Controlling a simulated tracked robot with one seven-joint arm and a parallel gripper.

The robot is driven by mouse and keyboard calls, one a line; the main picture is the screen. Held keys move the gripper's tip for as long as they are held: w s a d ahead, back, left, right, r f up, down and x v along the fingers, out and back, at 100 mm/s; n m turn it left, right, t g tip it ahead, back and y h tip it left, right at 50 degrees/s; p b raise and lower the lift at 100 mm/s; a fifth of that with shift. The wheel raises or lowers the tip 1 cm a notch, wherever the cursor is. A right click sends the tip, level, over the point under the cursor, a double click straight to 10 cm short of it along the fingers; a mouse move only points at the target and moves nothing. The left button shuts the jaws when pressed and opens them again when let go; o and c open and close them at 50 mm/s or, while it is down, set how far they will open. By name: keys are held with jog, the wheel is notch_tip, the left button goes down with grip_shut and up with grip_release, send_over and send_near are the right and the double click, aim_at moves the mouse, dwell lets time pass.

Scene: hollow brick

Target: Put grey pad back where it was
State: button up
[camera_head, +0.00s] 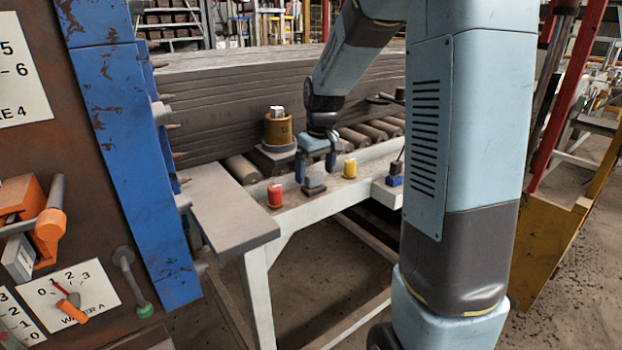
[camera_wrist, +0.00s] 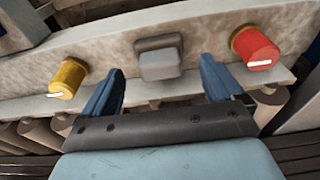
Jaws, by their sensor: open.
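A small grey pad (camera_head: 313,187) sits on the pale beam between a red knob (camera_head: 275,195) and a yellow knob (camera_head: 350,167). In the wrist view the grey pad (camera_wrist: 160,63) is at top centre, with the yellow knob (camera_wrist: 69,77) to its left and the red knob (camera_wrist: 256,48) to its right. My gripper (camera_head: 316,172) is over the pad, its blue fingers apart. In the wrist view my gripper (camera_wrist: 160,85) is open, with nothing between its fingers; the pad shows beyond the fingertips. I cannot tell how large the gap to the pad is.
A roller table (camera_head: 260,262) carries a stack of dark boards (camera_head: 215,90). A brass-coloured cylinder (camera_head: 278,130) stands behind my gripper. A grey plate (camera_head: 228,212) juts out beside the blue post (camera_head: 125,130) on the left. A small blue-and-black part (camera_head: 395,175) is on the beam to the right.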

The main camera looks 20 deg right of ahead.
aim_at(318, 188)
notch_tip(318, 188, up, 8)
jog(key=s, duration=0.1)
jog(key=s+r+m+t, duration=0.1)
jog(key=s+r+t, duration=0.1)
jog(key=s, duration=1.1)
jog(key=s+a+r+m+t, duration=0.1)
jog(key=s+r+m, duration=0.1)
jog(key=s, duration=1.1)
jog(key=shift+s+a+r+m+t+h, duration=0.15)
jog(key=shift+s+r+m+t+h, duration=0.15)
jog(key=shift+s+r+t, duration=0.1)
jog(key=shift+w, duration=0.15)
jog(key=shift+c, duration=0.2)
